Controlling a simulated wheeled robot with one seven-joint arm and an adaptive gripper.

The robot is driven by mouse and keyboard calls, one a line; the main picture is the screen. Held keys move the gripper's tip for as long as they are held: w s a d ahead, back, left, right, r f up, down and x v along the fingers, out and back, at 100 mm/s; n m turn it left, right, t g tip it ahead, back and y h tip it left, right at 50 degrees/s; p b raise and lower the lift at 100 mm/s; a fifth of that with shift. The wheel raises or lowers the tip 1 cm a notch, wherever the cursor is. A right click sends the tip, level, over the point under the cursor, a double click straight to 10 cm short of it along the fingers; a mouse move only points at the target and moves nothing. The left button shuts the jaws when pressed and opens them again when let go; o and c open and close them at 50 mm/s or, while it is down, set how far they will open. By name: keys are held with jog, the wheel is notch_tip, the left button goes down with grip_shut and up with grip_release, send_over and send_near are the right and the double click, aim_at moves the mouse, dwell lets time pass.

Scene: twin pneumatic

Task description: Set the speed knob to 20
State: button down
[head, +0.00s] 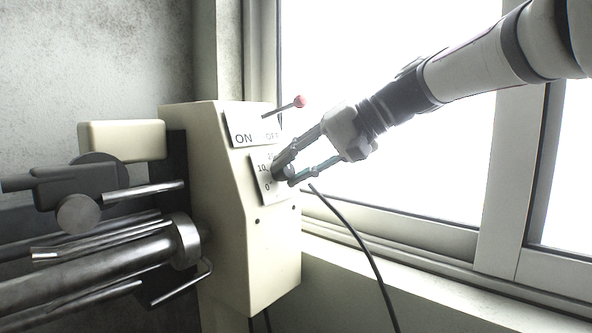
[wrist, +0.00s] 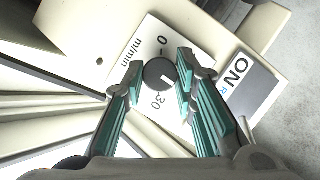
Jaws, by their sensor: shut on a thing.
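The speed knob (wrist: 157,74) is a small dark round knob on a white scale plate (wrist: 146,46). In the wrist view the plate shows "0" above the knob, "30" below it and "m/min" at upper left. A short white mark on the knob points to the lower right; I cannot read which number it meets. My gripper (wrist: 161,76) is shut on the knob, with one teal-padded finger on each side. The right finger covers part of the scale. In the head view my gripper (head: 284,176) reaches the plate from the right; "10" and "0" show at the plate's left.
An ON/OFF plate (head: 243,137) with a red-tipped lever (head: 299,102) sits just above the knob on the cream housing (head: 228,230). Metal rods and shafts (head: 100,262) extend left. A black cable (head: 358,238) hangs at the right, by the window sill.

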jog(key=shift+f, duration=0.1)
dwell(0.3)
jog(key=c, duration=1.3)
grip_release()
jog(key=v, duration=1.2)
jog(key=shift+s, duration=0.15)
jog(key=s+d+f+h+p, duration=0.1)
jog(key=s+d+f+h, duration=0.4)
jog(key=s+f, duration=0.7)
jog(key=s+d+f+m+t+h+p, duration=0.1)
jog(key=s+d+f+h, duration=0.5)
jog(key=s+f, duration=0.7)
jog(key=shift+s+d, duration=0.7)
jog(key=shift+s, duration=0.1)
